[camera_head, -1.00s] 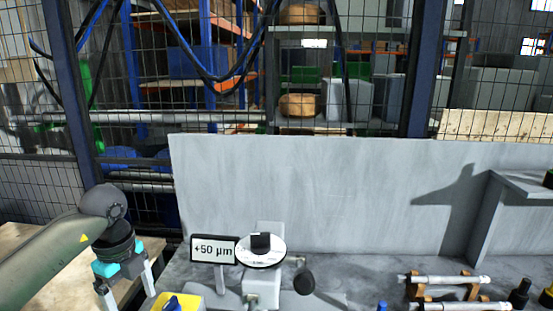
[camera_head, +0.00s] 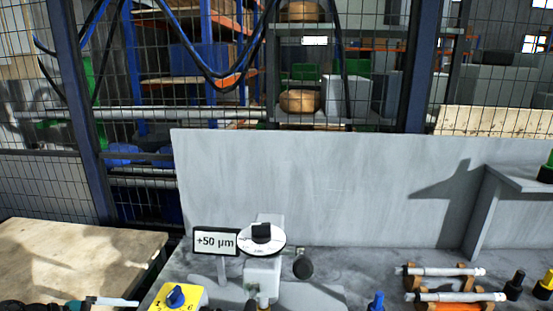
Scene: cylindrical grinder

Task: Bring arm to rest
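My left gripper (camera_head: 110,302) shows only in part at the bottom left edge of the head view, in front of the wooden table. One pale finger points right toward the yellow selector box (camera_head: 178,297) with its blue knob and stays apart from it. The rest of this gripper is cut off by the frame, so its opening is hidden. My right gripper is not in view.
A gauge display (camera_head: 215,241) reading +50 µm stands beside a white round dial (camera_head: 262,238). Two shafts rest on brown supports, the rear shaft (camera_head: 445,271) and the front shaft (camera_head: 455,296). A grey panel (camera_head: 330,185) stands behind. The wooden table (camera_head: 75,255) is clear.

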